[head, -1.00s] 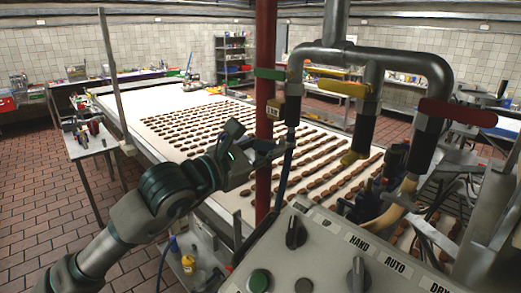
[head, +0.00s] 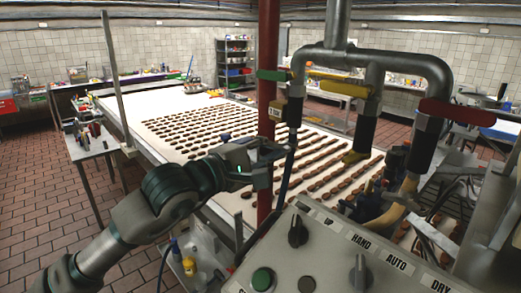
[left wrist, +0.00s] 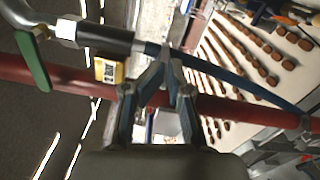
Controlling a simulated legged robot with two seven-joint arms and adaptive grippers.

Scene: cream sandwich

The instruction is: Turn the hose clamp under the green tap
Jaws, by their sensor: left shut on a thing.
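The green tap (head: 273,75) sits on the left branch of the overhead pipe; its handle also shows in the left wrist view (left wrist: 33,60). Below it a black sleeve (head: 294,112) leads down to a blue hose (head: 284,183). My left gripper (head: 286,148) is at the lower end of this sleeve, where the blue hose starts. In the left wrist view its fingertips (left wrist: 166,52) meet around the hose clamp at that joint. The fingers mostly hide the clamp. My right gripper is not in view.
A red post (head: 267,40) stands right beside the hose. A yellow tag (left wrist: 110,71) hangs near the sleeve. Yellow (head: 338,84) and red (head: 457,111) taps are to the right. A control panel (head: 330,250) fills the lower front. A conveyor (head: 140,108) with rows of sweets lies behind.

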